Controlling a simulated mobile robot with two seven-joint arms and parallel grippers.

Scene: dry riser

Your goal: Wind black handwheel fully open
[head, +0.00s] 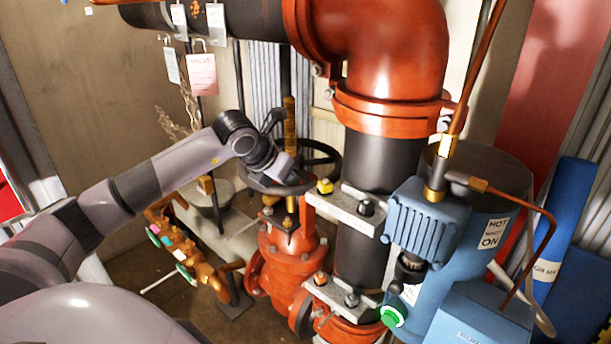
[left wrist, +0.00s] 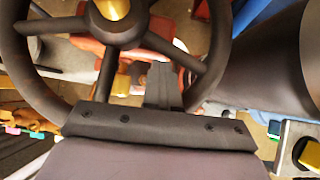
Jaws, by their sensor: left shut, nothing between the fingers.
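The black handwheel (head: 266,187) sits on the brass stem (head: 290,120) above the red valve body (head: 285,262). In the left wrist view the spoked handwheel (left wrist: 60,27) fills the top, with a brass hub centre. My left gripper (head: 290,172) is at the wheel in the head view and covers part of it. In the left wrist view its fingers (left wrist: 162,75) are shut together with nothing between them. They show inside the rim's outline, between spokes; contact with a spoke or the rim cannot be told. My right gripper is not in view.
A large red elbow and dark pipe (head: 385,155) stand right of the wheel. A blue motor unit (head: 428,225) with copper tubing is further right. Tags (head: 202,75) hang upper left. Small copper pipework (head: 185,250) lies low left.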

